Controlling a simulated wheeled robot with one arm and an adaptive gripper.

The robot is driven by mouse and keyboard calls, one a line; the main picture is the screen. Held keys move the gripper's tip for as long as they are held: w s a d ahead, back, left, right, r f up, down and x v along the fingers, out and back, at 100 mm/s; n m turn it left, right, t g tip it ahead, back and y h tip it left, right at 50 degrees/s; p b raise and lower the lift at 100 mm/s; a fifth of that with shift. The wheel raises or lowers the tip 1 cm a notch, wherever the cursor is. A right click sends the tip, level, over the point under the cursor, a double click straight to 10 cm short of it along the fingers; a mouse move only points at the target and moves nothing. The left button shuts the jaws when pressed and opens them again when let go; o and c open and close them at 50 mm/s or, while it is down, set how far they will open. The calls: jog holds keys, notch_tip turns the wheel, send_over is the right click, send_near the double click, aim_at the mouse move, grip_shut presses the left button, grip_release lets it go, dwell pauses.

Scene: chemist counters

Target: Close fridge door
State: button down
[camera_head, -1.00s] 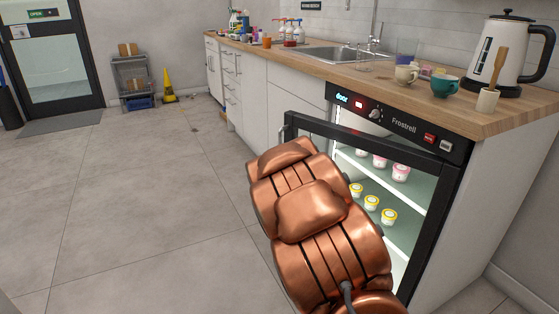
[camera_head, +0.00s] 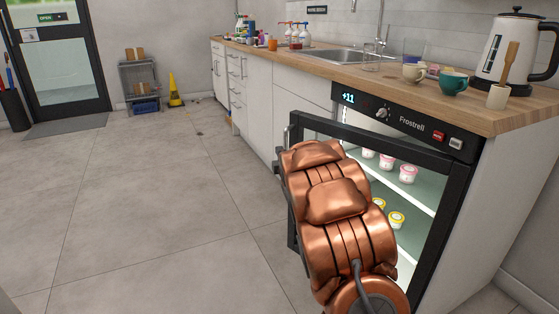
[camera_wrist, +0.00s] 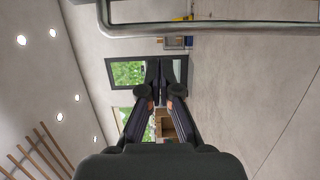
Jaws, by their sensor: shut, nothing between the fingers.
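The under-counter fridge (camera_head: 462,188) stands below the worktop's right end. Its black-framed glass door (camera_head: 456,200) is open, swung out from the cabinet, with its free edge at the left. A metal bar handle (camera_head: 291,128) is on that edge. My copper arm covers much of the door in the head view, and my gripper is hidden there. In the wrist view my gripper (camera_wrist: 166,72) is shut and empty. A bent metal bar (camera_wrist: 215,28), apparently the door handle, crosses the top of that view, apart from the fingertips. Contact with the door cannot be told.
Tubs (camera_head: 408,174) stand on the lit fridge shelves. The wooden worktop (camera_head: 440,105) holds a kettle (camera_head: 508,45), cups (camera_head: 453,83) and bottles. White cabinets (camera_head: 258,95) continue left of the fridge.

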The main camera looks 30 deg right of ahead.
jog(key=shift+w+d+b, duration=0.15)
jog(key=shift+w+d, duration=0.15)
jog(key=shift+d, duration=0.25)
jog(key=shift+w+d+b, duration=0.15)
jog(key=shift+w+d, duration=0.1)
jog(key=shift+d, duration=0.3)
